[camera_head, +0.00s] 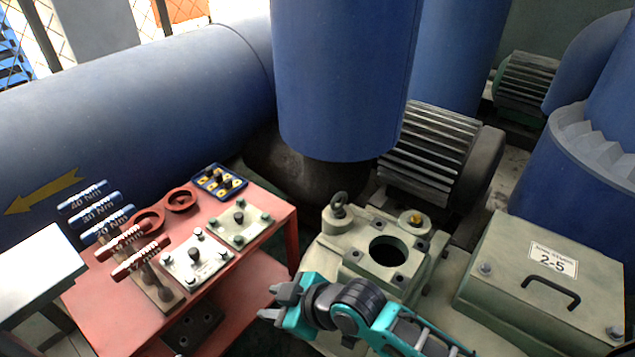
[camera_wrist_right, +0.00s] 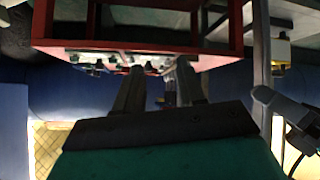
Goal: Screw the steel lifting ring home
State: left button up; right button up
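The steel lifting ring (camera_head: 338,205), a dark grey eye on a shank, stands upright on the back left corner of the pale green machine housing (camera_head: 330,240). I cannot see whether its collar touches the housing. My right gripper (camera_head: 270,302) is in front of the housing, nearer to me and to the left of the ring, with its fingers pointing left toward the red table. In the right wrist view its two fingers (camera_wrist_right: 160,92) are apart with nothing held between them. My left gripper does not show in the head view.
The red table (camera_head: 268,235) holds torque handles (camera_head: 127,245), red rings (camera_head: 180,200), plates and a blue tray (camera_head: 218,182). A round opening (camera_head: 387,252) and a yellow-topped fitting (camera_head: 414,219) are right of the ring. A handled box (camera_head: 548,280) stands farther right. A big blue pipe (camera_head: 340,80) hangs behind.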

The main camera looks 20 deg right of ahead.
jog(key=w+r+n+g+p, duration=0.1)
jog(key=w+n+g+p, duration=0.1)
jog(key=w+n, duration=0.3)
jog(key=n+g+h+p, duration=0.4)
jog(key=n+h, duration=0.1)
jog(key=n, duration=0.2)
send_near(340, 195)
jog(key=f+b, duration=0.1)
jog(key=f, duration=0.1)
jog(key=w+f+b, duration=0.1)
jog(key=f+b, duration=0.1)
jog(key=a+f+b, duration=0.1)
jog(key=f, duration=0.1)
jog(key=shift+w+f, duration=0.2)
jog(key=shift+f, duration=0.2)
jog(key=shift+w+f+b, duration=0.1)
jog(key=shift+f+b, duration=0.2)
jog(key=shift+f, duration=0.2)
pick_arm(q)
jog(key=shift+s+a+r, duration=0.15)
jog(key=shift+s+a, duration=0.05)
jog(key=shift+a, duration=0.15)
pick_arm(e)
jog(key=shift+c, duration=0.5)
grip_shut()
